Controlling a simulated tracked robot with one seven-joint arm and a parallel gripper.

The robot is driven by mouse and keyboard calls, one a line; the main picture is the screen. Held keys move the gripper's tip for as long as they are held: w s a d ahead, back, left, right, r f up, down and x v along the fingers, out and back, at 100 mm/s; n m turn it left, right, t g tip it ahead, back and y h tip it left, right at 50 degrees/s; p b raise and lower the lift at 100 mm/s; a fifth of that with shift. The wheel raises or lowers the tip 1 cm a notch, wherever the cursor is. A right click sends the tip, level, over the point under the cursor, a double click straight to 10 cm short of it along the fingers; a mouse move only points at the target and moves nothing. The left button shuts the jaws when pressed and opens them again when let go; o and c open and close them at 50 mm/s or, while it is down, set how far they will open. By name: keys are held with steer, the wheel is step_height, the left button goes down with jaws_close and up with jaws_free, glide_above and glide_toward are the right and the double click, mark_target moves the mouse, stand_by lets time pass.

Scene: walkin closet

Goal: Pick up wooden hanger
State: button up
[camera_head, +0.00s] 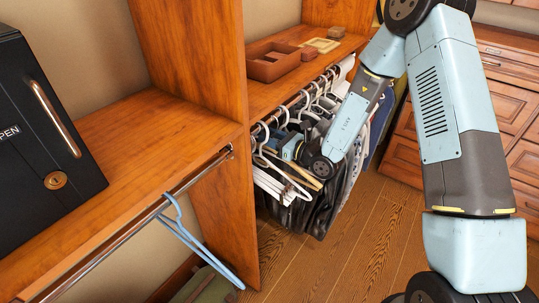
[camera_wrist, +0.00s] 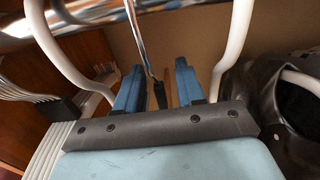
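The wooden hanger (camera_head: 303,176) appears as a tan bar among the white hangers in the head view, partly hidden by my arm. My gripper (camera_head: 290,147) is among the hanger hooks just below the closet rod. In the wrist view my gripper (camera_wrist: 158,85) has its two blue fingers apart. A thin metal hook stem (camera_wrist: 138,40) with a dark lower end stands between them, with visible gaps on both sides. I cannot tell for sure that this stem belongs to the wooden hanger.
White hangers (camera_head: 272,186) crowd the left side, and dark clothes (camera_head: 325,205) hang to the right. White hooks (camera_wrist: 235,45) flank the fingers closely. A blue hanger (camera_head: 190,240) hangs on the nearer rod. A wooden partition (camera_head: 205,150) stands left of the clothes.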

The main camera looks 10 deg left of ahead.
jaws_close()
stand_by(0.5)
